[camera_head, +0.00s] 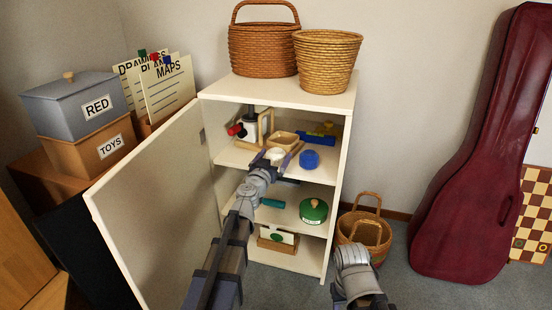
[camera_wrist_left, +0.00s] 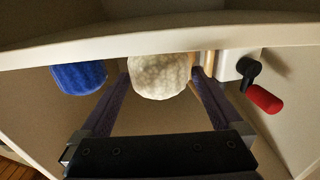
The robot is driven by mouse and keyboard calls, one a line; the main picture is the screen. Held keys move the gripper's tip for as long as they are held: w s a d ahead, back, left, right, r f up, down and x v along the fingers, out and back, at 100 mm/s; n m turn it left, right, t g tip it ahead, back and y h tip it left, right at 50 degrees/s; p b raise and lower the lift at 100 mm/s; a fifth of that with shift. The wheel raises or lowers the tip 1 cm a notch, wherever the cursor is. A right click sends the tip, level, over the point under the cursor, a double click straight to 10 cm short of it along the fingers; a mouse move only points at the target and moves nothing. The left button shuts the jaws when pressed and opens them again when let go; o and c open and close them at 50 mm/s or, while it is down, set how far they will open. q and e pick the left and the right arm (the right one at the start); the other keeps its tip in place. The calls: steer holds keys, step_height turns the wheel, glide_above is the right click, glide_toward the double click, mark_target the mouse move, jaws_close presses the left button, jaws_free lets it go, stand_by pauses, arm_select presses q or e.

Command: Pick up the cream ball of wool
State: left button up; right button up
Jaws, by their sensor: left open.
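The cream ball of wool (camera_head: 276,154) sits on the upper shelf inside the open white cabinet. In the left wrist view the ball (camera_wrist_left: 160,76) shows between the tips of my left gripper (camera_wrist_left: 161,82), its edge partly cut off by the shelf or cabinet edge. My left gripper (camera_head: 275,161) reaches into the cabinet with its two fingers apart, one on each side of the ball. I cannot tell whether either finger touches it. My right arm shows at the bottom of the head view, but its gripper is not visible.
A blue ball (camera_head: 310,159) lies just right of the cream one. A grinder-like object with a red handle (camera_head: 236,129) and a wooden box (camera_head: 282,139) stand nearby. The cabinet door (camera_head: 160,205) stands open at left. A green lidded pot (camera_head: 313,211) is on the shelf below.

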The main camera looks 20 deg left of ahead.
mark_target(275, 151)
arm_select(q)
steer(key=shift+w, duration=0.45)
steer(key=shift+s, duration=0.1)
steer(key=c, duration=1.2)
steer(key=shift+c, duration=0.2)
step_height(275, 151, up, 10)
steer(key=p, duration=1)
